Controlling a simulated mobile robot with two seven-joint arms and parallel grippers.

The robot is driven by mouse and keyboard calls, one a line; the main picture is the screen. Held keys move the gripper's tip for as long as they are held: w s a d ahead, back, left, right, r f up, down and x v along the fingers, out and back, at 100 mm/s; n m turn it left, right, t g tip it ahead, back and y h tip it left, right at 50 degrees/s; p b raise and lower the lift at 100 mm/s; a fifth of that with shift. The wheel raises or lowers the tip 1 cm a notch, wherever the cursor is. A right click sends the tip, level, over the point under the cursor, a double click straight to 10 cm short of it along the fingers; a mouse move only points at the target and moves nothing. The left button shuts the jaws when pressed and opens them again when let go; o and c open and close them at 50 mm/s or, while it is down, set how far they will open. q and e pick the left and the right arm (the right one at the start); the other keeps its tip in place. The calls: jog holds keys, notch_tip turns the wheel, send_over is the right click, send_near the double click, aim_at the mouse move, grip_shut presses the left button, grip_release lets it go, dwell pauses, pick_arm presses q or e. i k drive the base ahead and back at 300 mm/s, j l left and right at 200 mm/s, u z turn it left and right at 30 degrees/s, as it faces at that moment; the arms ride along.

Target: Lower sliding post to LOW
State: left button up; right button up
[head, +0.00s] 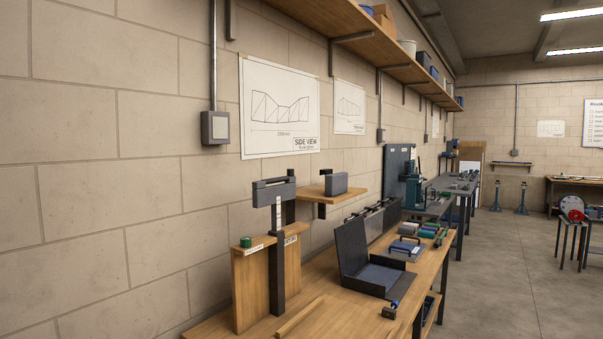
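The sliding post (278,270) is a dark upright bar on a wooden stand (250,288) near the front left of the workbench. A dark grey handle-like head (274,192) sits at its top, well above the stand. A white marked strip (278,214) shows on the upper part of the post. White labels are on the stand's top edge, too small to read. A green knob (246,242) is on the stand's top at the left. Neither of my grippers is in view.
The wooden workbench (345,315) carries an open dark case (372,278) and a small clamp-like tool (390,311) right of the stand. A small wall shelf (322,194) with a grey block (336,183) is behind.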

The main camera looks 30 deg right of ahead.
aim_at(263, 196)
jog(key=k+u, duration=0.25)
jog(key=u, duration=0.15)
jog(key=k+j+u, duration=0.1)
jog(key=u, duration=0.25)
jog(key=l+u, duration=0.3)
jog(key=k+l+u, duration=0.15)
jog(key=u, duration=0.15)
jog(key=k+l, duration=0.1)
jog(key=l, duration=0.45)
jog(key=k+l, duration=0.1)
jog(key=l, duration=0.45)
jog(key=k+l, duration=0.1)
jog(key=l, duration=0.4)
jog(key=k+l, duration=0.15)
jog(key=l, duration=0.4)
jog(key=k+l, duration=0.1)
jog(key=l, duration=0.45)
